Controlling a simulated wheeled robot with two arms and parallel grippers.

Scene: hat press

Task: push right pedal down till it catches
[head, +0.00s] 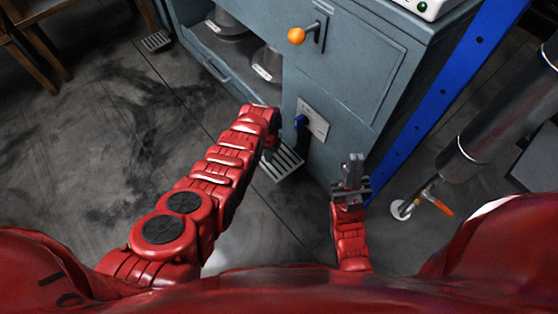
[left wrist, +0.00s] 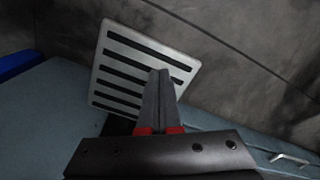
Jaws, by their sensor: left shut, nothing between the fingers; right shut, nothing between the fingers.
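The right pedal (head: 284,163) is a pale metal plate with dark slots, low at the front of the grey press cabinet. In the left wrist view the pedal (left wrist: 120,72) fills the upper middle. My left gripper (left wrist: 159,75) is shut and empty, its fingertips over the pedal's near part. I cannot tell whether they touch it. In the head view my left forearm mostly hides this gripper, just beside the pedal. My right gripper (head: 353,160) is shut and empty, right of the pedal in front of the cabinet.
Another pedal (head: 157,41) lies at the upper left. A blue post (head: 440,100) and a grey pipe (head: 490,120) with an orange-handled valve (head: 437,203) stand right.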

